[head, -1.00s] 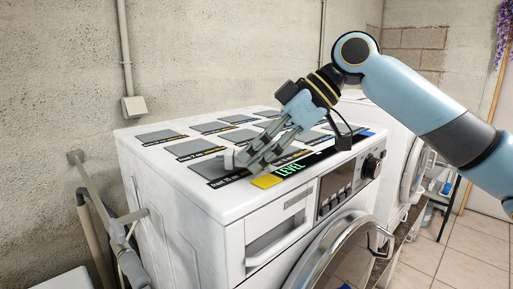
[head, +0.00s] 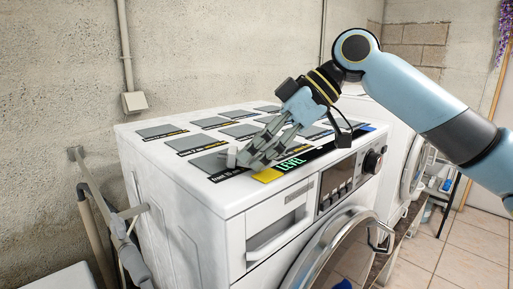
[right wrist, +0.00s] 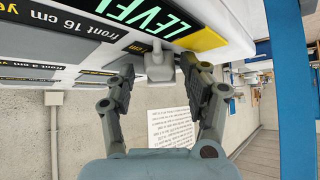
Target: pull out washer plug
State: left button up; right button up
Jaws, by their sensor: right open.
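A white washing machine (head: 200,215) stands in the middle of the head view, its top covered with dark squares and labels. A small pale plug-like block (right wrist: 159,66) shows at the washer's top in the right wrist view, beside the yellow label. My right gripper (right wrist: 158,78) is open, with one finger on each side of this block. I cannot tell whether the fingers touch it. In the head view my right gripper (head: 248,160) is low over the front of the washer top, and its fingers hide part of the labels. My left gripper is not in view.
A black panel reading LEVEL (head: 296,163) and a yellow label (head: 267,175) lie at the top's front edge. The round door (head: 335,255) is below. Grey pipes (head: 95,205) stand close at the left. A second white machine (head: 407,160) stands at the right.

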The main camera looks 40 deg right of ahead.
jog(key=shift+s+d, duration=0.1)
jog(key=v, duration=0.6)
jog(key=shift+d+f, duration=0.1)
jog(key=shift+s+d+r, duration=0.2)
jog(key=shift+d+r, duration=0.05)
jog(key=shift+r, duration=0.3)
